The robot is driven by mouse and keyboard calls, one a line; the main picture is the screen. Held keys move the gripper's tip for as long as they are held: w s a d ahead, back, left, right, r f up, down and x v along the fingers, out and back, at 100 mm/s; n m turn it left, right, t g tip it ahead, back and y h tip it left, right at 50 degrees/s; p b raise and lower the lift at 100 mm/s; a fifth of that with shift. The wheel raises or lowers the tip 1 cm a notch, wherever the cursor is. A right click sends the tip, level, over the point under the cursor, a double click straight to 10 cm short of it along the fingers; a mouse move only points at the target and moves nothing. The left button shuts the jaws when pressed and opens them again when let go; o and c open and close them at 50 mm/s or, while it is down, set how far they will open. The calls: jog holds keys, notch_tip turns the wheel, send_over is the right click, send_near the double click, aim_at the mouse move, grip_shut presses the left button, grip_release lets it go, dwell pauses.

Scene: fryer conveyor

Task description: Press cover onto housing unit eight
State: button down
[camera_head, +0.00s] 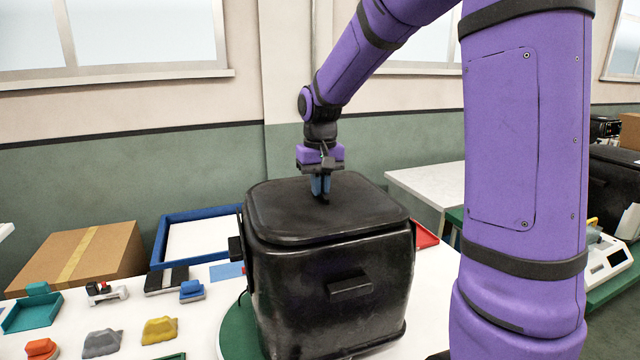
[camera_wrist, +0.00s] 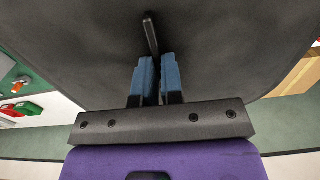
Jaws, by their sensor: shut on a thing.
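The black cover (camera_head: 283,207) is a rounded square lid on top of the black housing unit (camera_head: 300,305), a large box with a front handle (camera_head: 350,288). The cover lies roughly level over the housing; I cannot tell whether it is fully seated. No number shows on the housing. My gripper (camera_head: 321,190) points down above the middle of the cover, its blue fingers shut on the cover's thin upright handle (camera_wrist: 150,35). In the wrist view, the cover (camera_wrist: 75,50) fills most of the picture behind the blue fingertips (camera_wrist: 156,66). The housing is hidden there.
A white table (camera_head: 130,305) holds small coloured parts, a teal tray (camera_head: 33,315) and a blue-rimmed tray (camera_head: 197,235). A cardboard box (camera_head: 80,258) stands at the back left. A red tray (camera_head: 427,237) is partly hidden behind the housing. Another white table (camera_head: 425,183) is behind.

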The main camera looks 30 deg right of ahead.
jog(key=shift+f, duration=0.2)
dwell(0.6)
jog(key=c, duration=0.8)
grip_release()
jog(key=shift+c, duration=0.2)
jog(key=shift+r, duration=3.55)
notch_tip(320, 180, up, 11)
